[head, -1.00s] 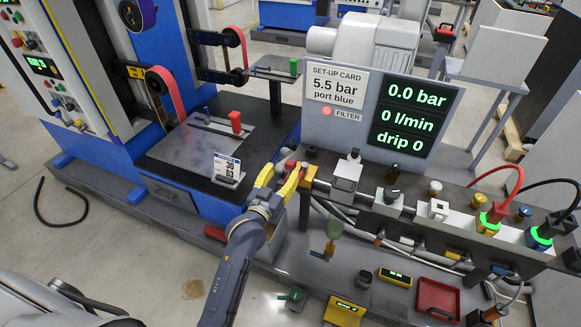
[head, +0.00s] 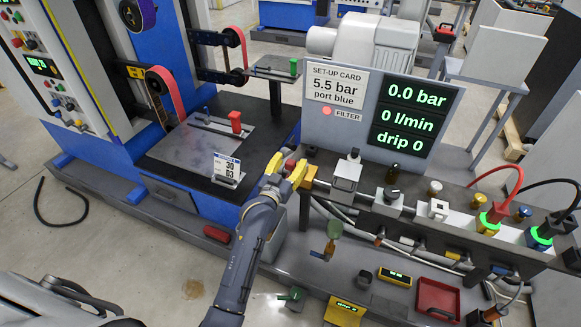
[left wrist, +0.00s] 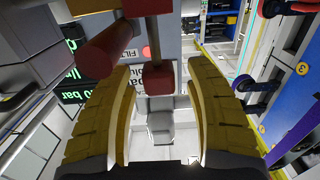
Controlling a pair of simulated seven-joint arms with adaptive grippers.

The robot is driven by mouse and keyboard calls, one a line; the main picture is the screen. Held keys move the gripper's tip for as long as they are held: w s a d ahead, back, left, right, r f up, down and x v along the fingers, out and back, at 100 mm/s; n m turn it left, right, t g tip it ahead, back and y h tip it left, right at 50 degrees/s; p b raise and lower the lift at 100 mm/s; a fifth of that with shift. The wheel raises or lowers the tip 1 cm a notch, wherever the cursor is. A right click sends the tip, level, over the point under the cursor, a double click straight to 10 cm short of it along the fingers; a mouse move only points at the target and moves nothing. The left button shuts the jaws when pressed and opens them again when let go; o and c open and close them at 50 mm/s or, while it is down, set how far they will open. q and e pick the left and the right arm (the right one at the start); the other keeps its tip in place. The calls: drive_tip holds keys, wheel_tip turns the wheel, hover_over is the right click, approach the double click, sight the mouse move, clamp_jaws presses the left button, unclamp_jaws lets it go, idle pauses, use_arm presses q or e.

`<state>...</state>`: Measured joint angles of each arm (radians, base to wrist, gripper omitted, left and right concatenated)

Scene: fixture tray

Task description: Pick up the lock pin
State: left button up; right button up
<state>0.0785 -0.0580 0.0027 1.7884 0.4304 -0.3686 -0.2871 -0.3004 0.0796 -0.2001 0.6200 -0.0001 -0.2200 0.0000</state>
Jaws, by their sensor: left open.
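My left gripper (head: 286,166) is open at the left end of the valve rail, by a brass-coloured fitting (head: 309,174). In the left wrist view its two yellow fingers (left wrist: 160,90) stand wide apart. A red square-ended part (left wrist: 160,79) on a brown stem shows between them, touching neither as far as I can see. A thicker dark red cylinder (left wrist: 108,48) is beside it, above the other finger. I cannot tell for sure which of these is the lock pin. My right gripper is not in view.
The set-up card and readout panel (head: 378,154) stands behind the rail. Valves and coupled hoses line the rail (head: 465,246) to the right. A dated card (head: 227,168) stands on the black bench to the left. A red tray (head: 437,298) sits at the front right.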

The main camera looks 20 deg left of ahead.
use_arm(q)
drive_tip(key=shift+c, duration=0.2)
clamp_jaws()
drive_tip(key=shift+r, duration=0.1)
